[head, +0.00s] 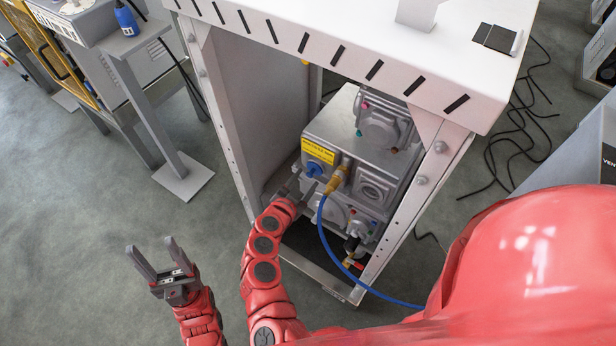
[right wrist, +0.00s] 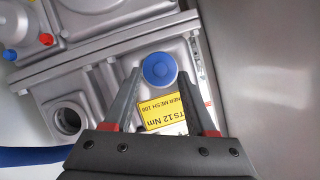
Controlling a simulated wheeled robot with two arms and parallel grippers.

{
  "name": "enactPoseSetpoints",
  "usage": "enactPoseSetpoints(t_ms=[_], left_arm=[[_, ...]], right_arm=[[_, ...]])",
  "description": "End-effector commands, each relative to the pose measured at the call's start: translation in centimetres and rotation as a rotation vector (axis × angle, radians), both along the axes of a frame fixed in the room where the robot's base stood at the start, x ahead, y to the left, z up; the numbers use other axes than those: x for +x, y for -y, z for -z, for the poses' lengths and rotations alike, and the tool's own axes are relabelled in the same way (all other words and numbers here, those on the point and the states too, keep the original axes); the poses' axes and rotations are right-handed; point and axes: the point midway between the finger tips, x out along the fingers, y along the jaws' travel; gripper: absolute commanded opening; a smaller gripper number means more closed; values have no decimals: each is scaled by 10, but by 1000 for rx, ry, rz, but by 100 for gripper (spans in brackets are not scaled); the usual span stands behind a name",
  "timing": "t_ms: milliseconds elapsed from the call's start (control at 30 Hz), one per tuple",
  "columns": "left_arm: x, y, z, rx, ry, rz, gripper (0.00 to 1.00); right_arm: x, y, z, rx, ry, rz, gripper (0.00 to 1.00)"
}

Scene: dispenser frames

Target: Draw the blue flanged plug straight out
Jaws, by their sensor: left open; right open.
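The blue flanged plug (head: 313,168) sits in the face of the grey housing (head: 335,125), below the yellow label. In the right wrist view the plug (right wrist: 160,69) shows as a round blue disc between the tips of my right gripper (right wrist: 160,73). The right fingers are open, one on each side, with a visible gap to the plug. In the head view my right gripper (head: 302,182) is in front of the housing, close to the plug. My left gripper (head: 160,262) is open and empty above the floor at lower left.
A white frame with a slotted top (head: 340,40) surrounds the housing; its right post (head: 420,200) stands close by. A brass fitting (head: 337,180) with a blue hose (head: 330,245) is just right of the plug. The yellow label (right wrist: 162,113) lies between my right fingers.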

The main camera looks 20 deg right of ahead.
Motion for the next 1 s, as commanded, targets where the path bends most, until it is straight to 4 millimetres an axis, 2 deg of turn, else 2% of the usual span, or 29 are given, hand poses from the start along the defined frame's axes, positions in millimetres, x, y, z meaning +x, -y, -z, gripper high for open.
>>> enactPoseSetpoints(t_ms=[200,533,567,867,1000], left_arm=[[0,0,2,0,0,0,59],[0,0,2,0,0,0,59],[0,0,2,0,0,0,59],[0,0,2,0,0,0,59],[0,0,2,0,0,0,59]], right_arm=[[16,15,7,0,2,1,57],[18,16,9,0,1,1,57],[18,16,9,0,1,1,53],[18,16,8,0,1,1,0],[18,16,9,0,1,1,0]])
